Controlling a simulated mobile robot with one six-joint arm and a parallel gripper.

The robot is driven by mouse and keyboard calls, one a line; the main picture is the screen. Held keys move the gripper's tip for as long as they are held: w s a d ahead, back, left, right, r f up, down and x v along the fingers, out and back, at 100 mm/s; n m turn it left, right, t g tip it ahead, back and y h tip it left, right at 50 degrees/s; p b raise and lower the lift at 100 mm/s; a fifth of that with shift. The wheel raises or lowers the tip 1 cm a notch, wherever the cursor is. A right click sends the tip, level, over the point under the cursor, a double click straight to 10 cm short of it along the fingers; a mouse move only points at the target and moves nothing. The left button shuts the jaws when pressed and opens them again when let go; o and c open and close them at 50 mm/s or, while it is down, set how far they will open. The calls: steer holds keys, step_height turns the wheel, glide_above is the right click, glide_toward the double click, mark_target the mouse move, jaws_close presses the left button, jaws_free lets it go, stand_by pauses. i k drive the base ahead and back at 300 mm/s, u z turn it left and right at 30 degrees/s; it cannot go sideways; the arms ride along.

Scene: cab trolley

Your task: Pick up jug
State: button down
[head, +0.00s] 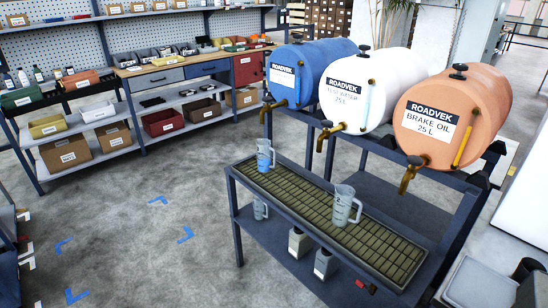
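A grey translucent jug (342,208) with a handle on its right stands upright on the slatted top of the dark trolley (236,204), toward its right half. A second jug (264,157), with blue in its lower part, stands upright at the far left end of the same top, below the blue barrel's tap. A third jug (260,210) shows partly on the lower shelf, cut off by the trolley's frame. My gripper is not in view, and I see nothing holding any of the jugs.
Blue (307,72), white (365,90) and orange (452,117) barrels with brass taps lie on a rack behind the trolley. Two grey containers (300,242) (325,263) stand on the lower shelf. Shelving with bins (165,122) is at upper left. Grey floor at left is clear.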

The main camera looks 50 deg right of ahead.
mark_target(264, 148)
steer(key=z, duration=4)
steer(key=i, duration=0.05)
steer(key=u, duration=2.95)
